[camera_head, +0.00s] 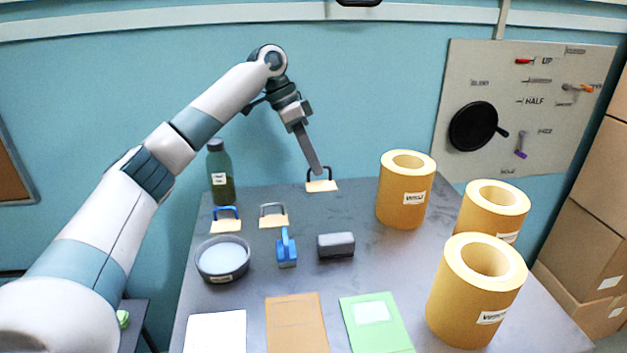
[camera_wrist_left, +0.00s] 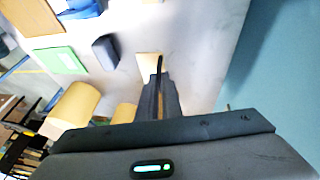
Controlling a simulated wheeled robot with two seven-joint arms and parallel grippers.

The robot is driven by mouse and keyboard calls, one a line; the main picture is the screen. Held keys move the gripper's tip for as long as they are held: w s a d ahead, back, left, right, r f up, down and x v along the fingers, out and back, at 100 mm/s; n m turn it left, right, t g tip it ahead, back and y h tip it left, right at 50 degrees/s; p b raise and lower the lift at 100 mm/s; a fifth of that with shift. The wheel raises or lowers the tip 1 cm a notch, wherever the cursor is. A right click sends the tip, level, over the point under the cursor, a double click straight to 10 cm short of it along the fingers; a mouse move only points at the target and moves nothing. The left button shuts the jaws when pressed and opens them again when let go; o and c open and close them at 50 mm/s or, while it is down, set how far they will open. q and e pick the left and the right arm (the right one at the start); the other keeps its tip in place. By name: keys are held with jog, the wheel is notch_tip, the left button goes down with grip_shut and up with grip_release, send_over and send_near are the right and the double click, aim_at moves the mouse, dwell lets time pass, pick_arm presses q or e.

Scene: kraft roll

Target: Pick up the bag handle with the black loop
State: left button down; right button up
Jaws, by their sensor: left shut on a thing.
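The bag handle with the black loop (camera_head: 322,186) is at the back of the grey table, its tan base below the loop. My left gripper (camera_head: 317,172) comes down from above and is shut on the black loop. In the left wrist view the fingers (camera_wrist_left: 159,85) meet the black loop, with the tan base (camera_wrist_left: 147,62) beside it. I cannot tell whether the base touches the table. A handle with a blue loop (camera_head: 226,222) and one with a grey loop (camera_head: 273,219) stand to the left. My right gripper is not in view.
Several yellow rolls (camera_head: 405,190) stand on the right of the table (camera_head: 375,262). A green bottle (camera_head: 220,175), grey bowl (camera_head: 222,260), blue tool (camera_head: 286,250) and dark block (camera_head: 336,245) stand left and centre. Flat sheets, including a green one (camera_head: 376,322), lie in front.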

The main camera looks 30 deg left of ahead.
pick_arm(q)
jog(key=shift+r, duration=0.55)
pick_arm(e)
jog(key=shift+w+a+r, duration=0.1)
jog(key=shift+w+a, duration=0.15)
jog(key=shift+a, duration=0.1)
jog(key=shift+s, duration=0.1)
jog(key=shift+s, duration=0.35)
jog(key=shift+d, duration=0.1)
